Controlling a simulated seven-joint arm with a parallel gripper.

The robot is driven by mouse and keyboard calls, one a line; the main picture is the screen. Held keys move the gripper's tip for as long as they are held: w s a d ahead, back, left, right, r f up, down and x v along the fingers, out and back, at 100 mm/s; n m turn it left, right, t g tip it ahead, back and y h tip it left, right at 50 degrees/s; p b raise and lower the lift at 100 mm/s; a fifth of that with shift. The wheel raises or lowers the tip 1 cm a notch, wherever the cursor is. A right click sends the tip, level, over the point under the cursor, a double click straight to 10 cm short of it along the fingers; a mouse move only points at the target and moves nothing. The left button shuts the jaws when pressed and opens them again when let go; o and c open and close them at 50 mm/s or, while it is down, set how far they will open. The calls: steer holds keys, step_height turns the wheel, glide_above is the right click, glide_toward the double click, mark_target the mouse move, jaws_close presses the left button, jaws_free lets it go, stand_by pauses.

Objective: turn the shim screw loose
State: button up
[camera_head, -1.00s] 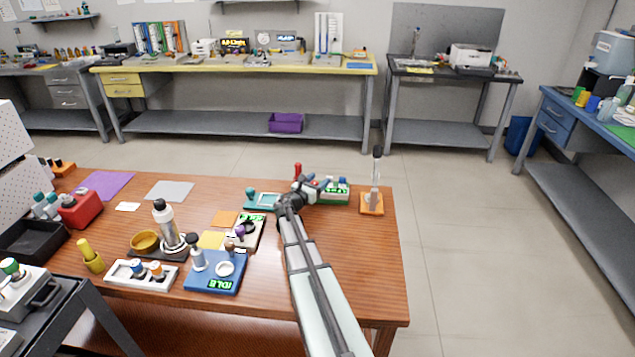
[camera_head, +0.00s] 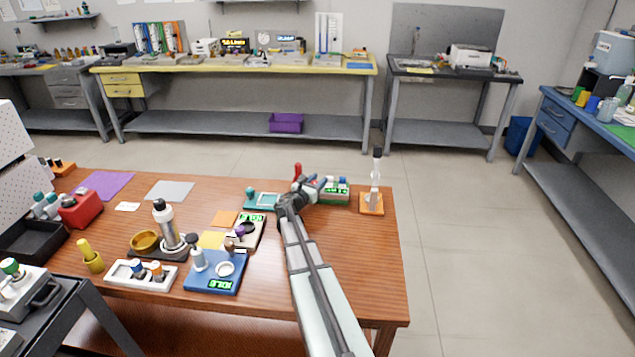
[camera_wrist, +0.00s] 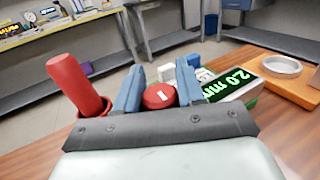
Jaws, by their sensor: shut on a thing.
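A round red knob with a white mark on its face, which I take for the shim screw (camera_wrist: 158,97), shows in the wrist view. The two blue fingers of my gripper (camera_wrist: 160,78) are shut on it, one on each side. A green display (camera_wrist: 241,86) to the right reads 2.0 mm. In the head view my gripper (camera_head: 317,184) is at the back right of the wooden table, left of the box with the green display (camera_head: 336,190). The knob is too small to make out there.
A thick red handle (camera_wrist: 75,84) stands tilted just left of my fingers. An orange base (camera_head: 371,208) with an upright clear tube is to the right. A teal plate (camera_head: 261,201) and a blue station (camera_head: 213,285) are to the left. The table's right front is clear.

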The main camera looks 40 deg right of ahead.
steer(key=shift+w+a+n+t+y, duration=0.1)
steer(key=shift+n+t+y, duration=0.7)
steer(key=shift+n+t, duration=0.65)
steer(key=shift+w+n+t+y, duration=0.15)
steer(key=shift+n+t+y, duration=0.6)
steer(key=shift+t, duration=0.7)
steer(key=shift+w+a+n+t+y, duration=0.1)
steer(key=shift+a+n+t+y, duration=0.05)
steer(key=shift+n+t+y, duration=0.3)
steer(key=shift+w+a+n+t+y, duration=0.1)
steer(key=shift+n+t+y, duration=0.15)
steer(key=shift+t+y, duration=0.25)
steer(key=o, duration=0.9)
steer(key=shift+o, duration=0.2)
steer(key=v, duration=1.2)
steer(key=shift+s+a+r, duration=0.1)
steer(key=shift+s+a, duration=0.1)
steer(key=shift+s, duration=0.15)
steer(key=shift+s+a, duration=0.3)
steer(key=shift+a, duration=0.05)
